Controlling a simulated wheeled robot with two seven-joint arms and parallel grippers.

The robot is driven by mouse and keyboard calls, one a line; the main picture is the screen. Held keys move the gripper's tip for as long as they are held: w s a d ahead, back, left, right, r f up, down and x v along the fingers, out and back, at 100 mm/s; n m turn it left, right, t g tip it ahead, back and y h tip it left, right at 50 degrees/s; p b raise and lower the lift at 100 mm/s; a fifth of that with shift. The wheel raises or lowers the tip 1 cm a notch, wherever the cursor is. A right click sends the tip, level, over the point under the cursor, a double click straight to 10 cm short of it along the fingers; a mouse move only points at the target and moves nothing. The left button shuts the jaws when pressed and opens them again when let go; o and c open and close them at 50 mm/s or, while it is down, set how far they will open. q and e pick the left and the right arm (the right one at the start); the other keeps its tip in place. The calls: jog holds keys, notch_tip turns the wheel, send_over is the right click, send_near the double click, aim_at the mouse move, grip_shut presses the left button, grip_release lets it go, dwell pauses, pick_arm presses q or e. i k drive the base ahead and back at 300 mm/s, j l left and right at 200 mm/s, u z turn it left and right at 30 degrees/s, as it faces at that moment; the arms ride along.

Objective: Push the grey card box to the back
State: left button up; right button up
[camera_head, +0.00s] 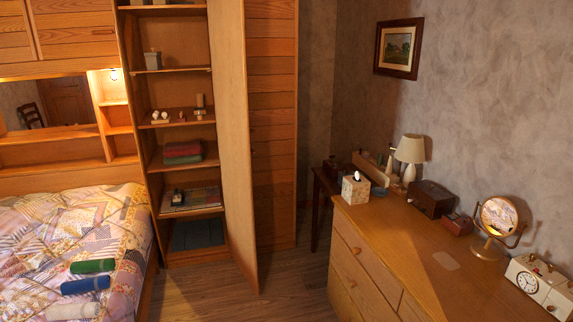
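A small grey box (152,61) stands upright on an upper shelf of the tall open wooden cabinet (139,115), close to the shelf's front edge and toward its left side. It looks like the grey card box. Shelf space shows behind it and to its right. Neither of my grippers is in view.
The cabinet's door (235,150) stands open on the right. Lower shelves hold small items, folded cloths (182,153) and papers (192,198). A bed (70,240) with rolled towels (93,266) is at left; a cluttered dresser (400,240) is at right. Floor (215,292) between is clear.

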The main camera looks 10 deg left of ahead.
aim_at(154, 63)
jog(key=i+j+u, duration=0.15)
jog(key=i+u, duration=0.3)
jog(key=i, duration=0.4)
jog(key=i+l+u, duration=0.1)
jog(key=i+u, duration=0.4)
jog(key=i, duration=0.3)
jog(key=i+l+u, duration=0.2)
jog(key=i, duration=0.3)
jog(key=i+l+u, duration=0.2)
jog(key=i, duration=0.3)
jog(key=j, duration=0.1)
